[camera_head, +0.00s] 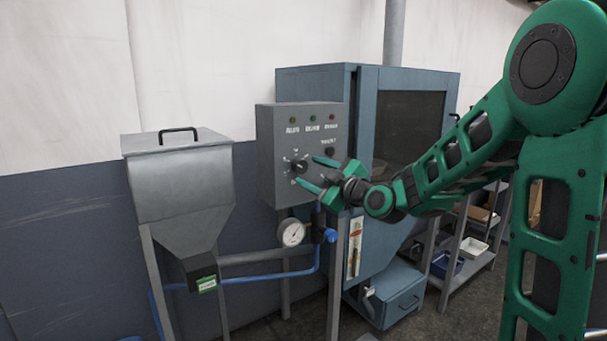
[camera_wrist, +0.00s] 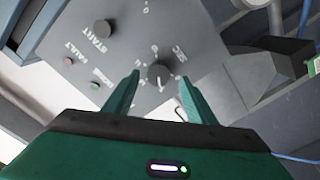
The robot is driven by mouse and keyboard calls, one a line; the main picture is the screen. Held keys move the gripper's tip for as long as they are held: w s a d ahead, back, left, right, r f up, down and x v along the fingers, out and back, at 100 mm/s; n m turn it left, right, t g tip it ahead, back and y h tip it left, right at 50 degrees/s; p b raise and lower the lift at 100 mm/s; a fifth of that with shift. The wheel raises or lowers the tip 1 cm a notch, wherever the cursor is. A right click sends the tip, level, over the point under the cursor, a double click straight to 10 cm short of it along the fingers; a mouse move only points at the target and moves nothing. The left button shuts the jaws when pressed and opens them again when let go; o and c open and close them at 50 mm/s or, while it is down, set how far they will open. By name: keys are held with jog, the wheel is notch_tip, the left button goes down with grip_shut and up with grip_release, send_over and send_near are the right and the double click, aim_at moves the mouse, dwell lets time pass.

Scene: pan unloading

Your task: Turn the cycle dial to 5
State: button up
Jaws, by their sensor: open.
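The cycle dial (camera_head: 298,166) is a dark round knob low on the front of the grey control box (camera_head: 265,150). In the wrist view the dial (camera_wrist: 160,75) has a pale pointer line and white marks around it, too small to read surely. The pointer runs toward the lower edge of that picture. My gripper (camera_head: 309,172) is open in front of the box. In the wrist view its two green fingertips (camera_wrist: 159,78) stand on either side of the dial, with gaps showing between them and the knob. I cannot tell whether they touch the panel.
A second dark knob (camera_wrist: 104,29), labelled START, sits on the same panel near small lamps. A grey hopper (camera_head: 180,180) stands left, a blue cabinet (camera_head: 375,90) behind right. A pressure gauge (camera_head: 292,232) and blue pipe (camera_head: 265,279) lie below the box.

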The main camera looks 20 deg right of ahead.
jog(key=v, duration=0.6)
jog(key=shift+s, duration=0.3)
jog(key=shift+f, duration=0.2)
jog(key=s+d+f+m+g+h, duration=0.2)
jog(key=s+d+f+m+g, duration=0.25)
jog(key=s+f, duration=0.25)
jog(key=s+d+f+m+g+h, duration=0.25)
jog(key=s+d+f+g, duration=0.2)
jog(key=s+f, duration=0.35)
jog(key=s+d+f+m+g, duration=0.2)
jog(key=s+m+g, duration=0.2)
jog(key=s, duration=0.8)
jog(key=s+d+f+m+g, duration=0.2)
jog(key=s+m, duration=0.5)
jog(key=s, duration=0.5)
jog(key=shift+s+d+m+g+h, duration=0.35)
jog(key=shift+d+g+h, duration=0.15)
jog(key=shift+g, duration=0.7)
